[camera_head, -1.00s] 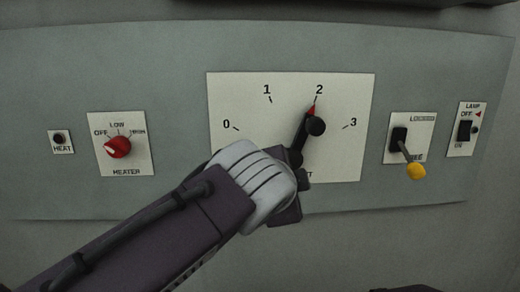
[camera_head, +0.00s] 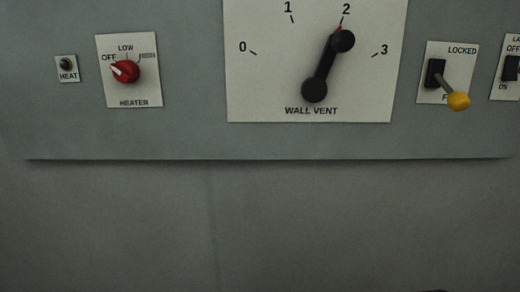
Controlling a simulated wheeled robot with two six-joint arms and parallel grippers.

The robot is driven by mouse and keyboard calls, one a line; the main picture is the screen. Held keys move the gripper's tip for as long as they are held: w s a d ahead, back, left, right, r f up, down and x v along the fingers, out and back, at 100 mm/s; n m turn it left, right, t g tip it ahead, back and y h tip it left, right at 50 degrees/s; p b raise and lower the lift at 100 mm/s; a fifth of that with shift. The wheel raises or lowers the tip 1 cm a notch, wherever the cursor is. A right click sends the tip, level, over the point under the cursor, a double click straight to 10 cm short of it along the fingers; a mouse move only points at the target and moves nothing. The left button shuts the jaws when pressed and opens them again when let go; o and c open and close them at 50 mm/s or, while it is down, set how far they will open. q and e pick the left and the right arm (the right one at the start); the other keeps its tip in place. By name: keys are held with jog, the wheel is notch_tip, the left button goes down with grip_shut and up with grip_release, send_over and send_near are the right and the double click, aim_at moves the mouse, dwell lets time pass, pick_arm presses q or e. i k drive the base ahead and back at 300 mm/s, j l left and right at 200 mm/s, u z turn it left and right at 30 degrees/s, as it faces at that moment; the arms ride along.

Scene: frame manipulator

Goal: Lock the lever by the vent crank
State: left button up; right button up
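The lever (camera_head: 458,100) has a yellow knob on a grey stem and comes out of a black slot on a white plate. Its knob points down and to the right, away from the LOCKED label at the top of the plate, and partly covers the lower label. The black vent crank (camera_head: 320,74) is on the WALL VENT plate to the left of the lever, with its red tip at 2. Neither of my grippers shows in the head view now.
A red heater knob (camera_head: 124,71) points at OFF on the left, beside a small HEAT switch (camera_head: 67,66). A lamp switch (camera_head: 512,68) is cut off at the right edge. The wall (camera_head: 260,220) below the panel is bare.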

aim_at(457, 102)
jog(key=z, duration=1.4)
